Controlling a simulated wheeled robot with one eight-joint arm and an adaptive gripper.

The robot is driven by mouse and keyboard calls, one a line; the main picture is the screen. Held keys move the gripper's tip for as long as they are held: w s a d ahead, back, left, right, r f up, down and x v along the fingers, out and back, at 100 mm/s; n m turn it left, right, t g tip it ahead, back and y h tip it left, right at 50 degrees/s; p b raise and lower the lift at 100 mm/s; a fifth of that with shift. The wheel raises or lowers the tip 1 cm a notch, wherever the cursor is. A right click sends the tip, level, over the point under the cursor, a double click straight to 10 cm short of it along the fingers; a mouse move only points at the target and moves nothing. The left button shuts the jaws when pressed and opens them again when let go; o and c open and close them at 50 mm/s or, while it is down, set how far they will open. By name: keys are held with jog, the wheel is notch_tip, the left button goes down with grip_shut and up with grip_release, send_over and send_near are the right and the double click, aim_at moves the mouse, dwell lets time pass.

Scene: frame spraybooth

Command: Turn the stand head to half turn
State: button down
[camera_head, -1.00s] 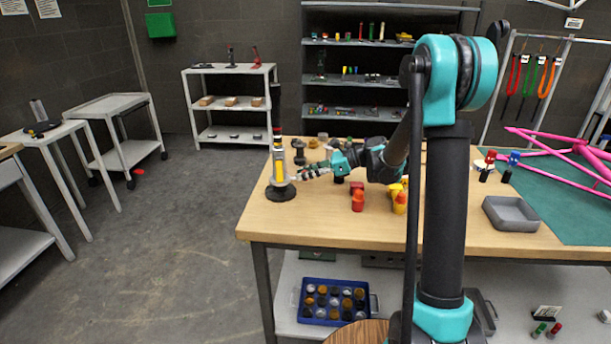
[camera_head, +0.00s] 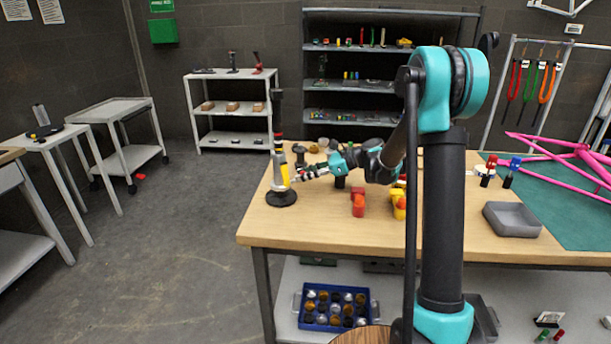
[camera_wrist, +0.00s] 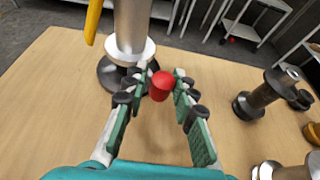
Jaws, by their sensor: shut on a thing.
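The stand (camera_head: 280,163) is upright near the left end of the wooden bench, on a round black base. Its head has a yellow part (camera_head: 285,173) now on the right side, with red and black bands above. In the wrist view its silver column (camera_wrist: 133,22) rises from the black base, with the yellow part (camera_wrist: 94,20) on the left. My gripper (camera_head: 297,176) reaches in from the right, close to the column. In the wrist view my gripper (camera_wrist: 158,84) has a red knob (camera_wrist: 162,85) between its fingers and is shut on it. How the knob joins the head is unclear.
Dark spool-like pieces (camera_wrist: 264,94) stand to the right of the stand. A grey tray (camera_head: 511,219) and a pink frame (camera_head: 560,165) are farther right.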

jog(key=shift+a, duration=0.2)
jog(key=c, duration=1.3)
grip_release()
jog(key=shift+c, duration=0.2)
jog(key=v, duration=1.2)
jog(key=shift+c, duration=0.4)
